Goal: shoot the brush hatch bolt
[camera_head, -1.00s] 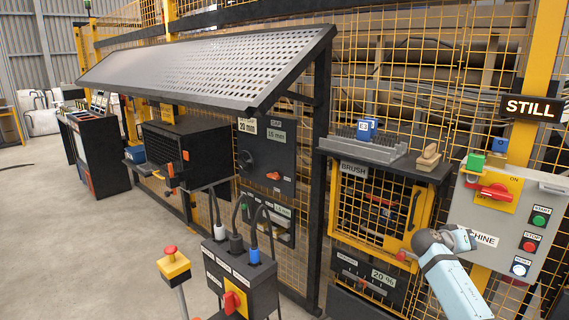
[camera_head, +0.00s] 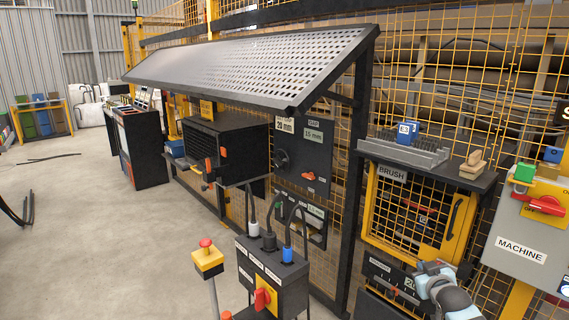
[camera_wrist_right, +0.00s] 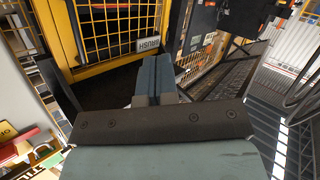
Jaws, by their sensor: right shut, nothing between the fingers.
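The brush hatch (camera_head: 408,212) is a yellow-framed mesh door under a dark shelf, with a BRUSH label and a black handle (camera_head: 454,218). It looks closed. I cannot make out its bolt; my right gripper covers the hatch's lower right corner. My right gripper (camera_head: 432,272) is in front of that corner and the panel below. In the right wrist view its fingers (camera_wrist_right: 153,78) are shut together and empty, with the hatch's yellow frame (camera_wrist_right: 97,72) and the upside-down BRUSH label (camera_wrist_right: 148,46) beyond. I cannot tell whether it touches anything. My left gripper is not in view.
The shelf holds a grey tray (camera_head: 400,152), a blue block (camera_head: 407,133) and a wooden brush (camera_head: 472,165). A grey MACHINE box (camera_head: 525,240) stands at right. A socket box (camera_head: 275,275) and a yellow post (camera_head: 207,262) stand in front. The floor at left is open.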

